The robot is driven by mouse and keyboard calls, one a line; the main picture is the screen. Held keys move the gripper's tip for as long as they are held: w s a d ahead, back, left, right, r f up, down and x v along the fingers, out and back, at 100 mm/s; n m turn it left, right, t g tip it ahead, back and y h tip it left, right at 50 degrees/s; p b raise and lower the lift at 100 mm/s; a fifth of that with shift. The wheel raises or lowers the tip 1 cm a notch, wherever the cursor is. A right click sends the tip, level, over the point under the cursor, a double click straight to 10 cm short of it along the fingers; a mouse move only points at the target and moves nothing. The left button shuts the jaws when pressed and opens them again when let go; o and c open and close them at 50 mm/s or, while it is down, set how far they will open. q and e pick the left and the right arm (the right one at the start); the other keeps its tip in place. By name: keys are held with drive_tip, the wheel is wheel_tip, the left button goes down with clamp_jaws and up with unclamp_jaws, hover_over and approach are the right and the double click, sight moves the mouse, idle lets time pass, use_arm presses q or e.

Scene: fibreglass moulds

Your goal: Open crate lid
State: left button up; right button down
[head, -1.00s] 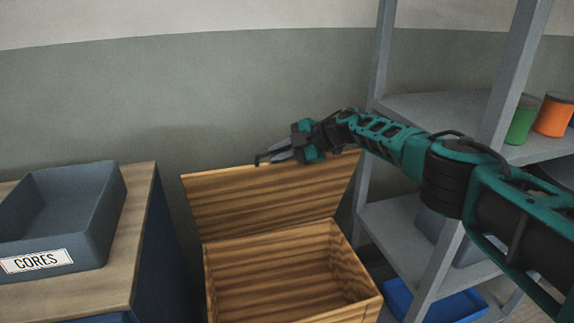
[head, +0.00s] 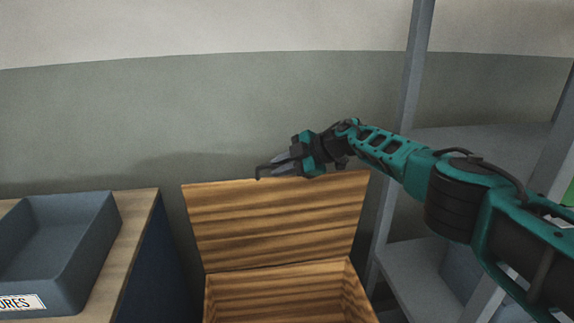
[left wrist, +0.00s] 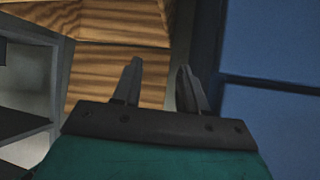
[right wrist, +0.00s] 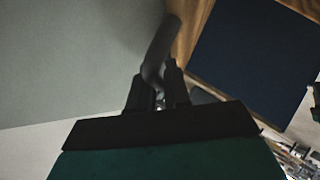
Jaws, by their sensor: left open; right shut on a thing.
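The wooden crate (head: 352,285) stands low at the centre of the head view, with its front cut off by the frame. Its slatted lid (head: 280,225) is raised, standing steeply up from the back edge, so the inside shows. My right gripper (head: 270,170) is at the lid's top edge, shut on a dark handle. The handle (right wrist: 162,45) rises from between the fingers in the right wrist view. My left gripper (left wrist: 158,85) is open and empty in the left wrist view, with wooden slats behind it. It is out of the head view.
A grey bin (head: 60,245) with a partly cut-off label sits on a wood-topped cabinet (head: 140,220) at the left. A grey shelf rack (head: 412,90) stands close at the right, behind my right arm. A plain wall is behind the lid.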

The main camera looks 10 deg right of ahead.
use_arm(q)
drive_tip(key=shift+s+d+f, duration=0.1)
use_arm(e)
drive_tip(key=shift+w, duration=0.1)
drive_tip(key=c, duration=1.2)
unclamp_jaws()
